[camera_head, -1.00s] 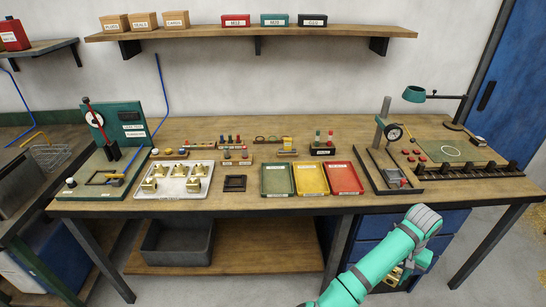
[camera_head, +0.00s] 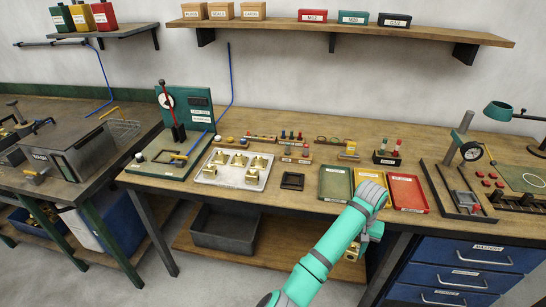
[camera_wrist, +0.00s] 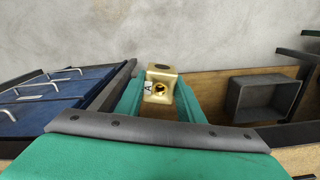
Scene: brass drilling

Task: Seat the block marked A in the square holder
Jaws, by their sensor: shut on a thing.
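The brass block marked A (camera_wrist: 158,88) is between the green fingers of my gripper (camera_wrist: 160,98) in the wrist view. Its white A label and a round hole show. In the head view my gripper (camera_head: 362,244) is low in front of the workbench's front edge, with a bit of brass (camera_head: 352,252) showing beside it. The dark square holder (camera_head: 285,186) lies on the workbench, left of the green tray and up and left of my gripper. It looks empty. My arm hides most of the block in the head view.
A pale tray (camera_head: 212,179) with several brass blocks is left of the holder. Green (camera_head: 335,184), yellow (camera_head: 360,178) and red (camera_head: 408,193) trays lie to its right. A grey bin (camera_head: 225,228) stands on the lower shelf (camera_head: 283,249). Blue drawers (camera_head: 464,272) are at the right.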

